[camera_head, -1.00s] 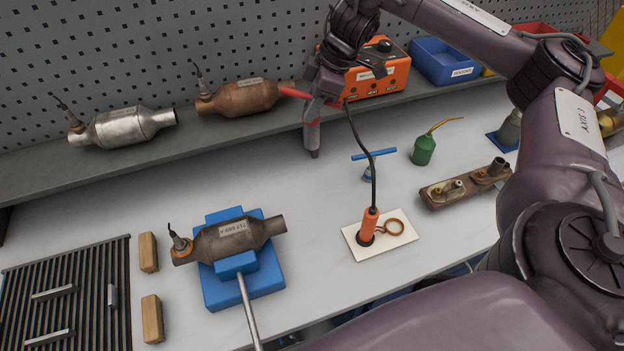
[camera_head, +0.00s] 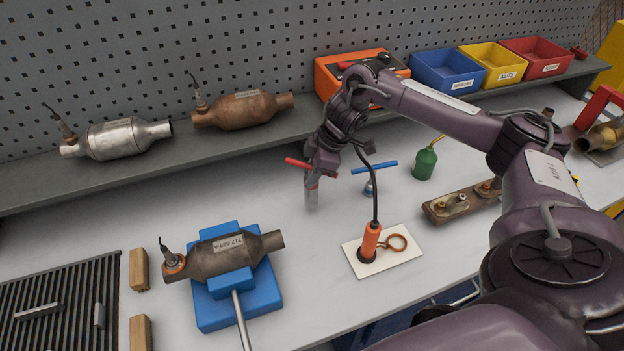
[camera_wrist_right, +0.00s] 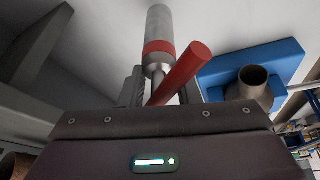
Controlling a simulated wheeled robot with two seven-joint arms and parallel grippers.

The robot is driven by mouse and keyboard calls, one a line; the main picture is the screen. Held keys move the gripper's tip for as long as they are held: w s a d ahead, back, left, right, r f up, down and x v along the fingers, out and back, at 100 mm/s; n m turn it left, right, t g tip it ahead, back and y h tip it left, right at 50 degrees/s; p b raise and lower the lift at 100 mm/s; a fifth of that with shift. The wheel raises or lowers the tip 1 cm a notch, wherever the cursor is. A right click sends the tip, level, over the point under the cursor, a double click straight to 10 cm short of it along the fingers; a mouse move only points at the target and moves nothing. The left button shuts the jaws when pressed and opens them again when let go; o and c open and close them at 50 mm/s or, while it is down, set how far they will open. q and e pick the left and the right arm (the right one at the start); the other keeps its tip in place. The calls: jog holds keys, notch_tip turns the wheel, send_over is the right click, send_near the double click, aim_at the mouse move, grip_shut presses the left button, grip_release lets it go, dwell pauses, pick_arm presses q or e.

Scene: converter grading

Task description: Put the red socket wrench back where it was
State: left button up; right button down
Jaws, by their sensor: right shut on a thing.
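The red socket wrench (camera_head: 312,190) has a red cross handle and a grey socket shaft. My right gripper (camera_head: 322,165) is shut on it near the handle and holds it roughly upright, socket down, over the white bench behind the blue cradle. I cannot tell whether the socket touches the bench. In the right wrist view the red handle (camera_wrist_right: 184,72), a red band and the silver socket (camera_wrist_right: 158,28) stick out past the jaws. A blue-handled T wrench (camera_head: 373,168) stands just to the right of the red one. My left gripper is not in view.
A brown converter (camera_head: 222,257) lies in the blue cradle (camera_head: 225,312). An orange coil tool (camera_head: 370,242) stands on a pale pad (camera_head: 402,248). A green oil can (camera_head: 425,163) and a manifold (camera_head: 450,207) are to the right. Two converters and several bins line the grey shelf (camera_head: 40,190).

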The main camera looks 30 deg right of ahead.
aim_at(311, 196)
notch_tip(311, 196, down, 2)
jog(key=shift+f+p, duration=0.2)
jog(key=shift+p, duration=0.1)
jog(key=shift+f, duration=0.3)
jog(key=shift+f, duration=0.15)
jog(key=c, duration=1.1)
grip_release()
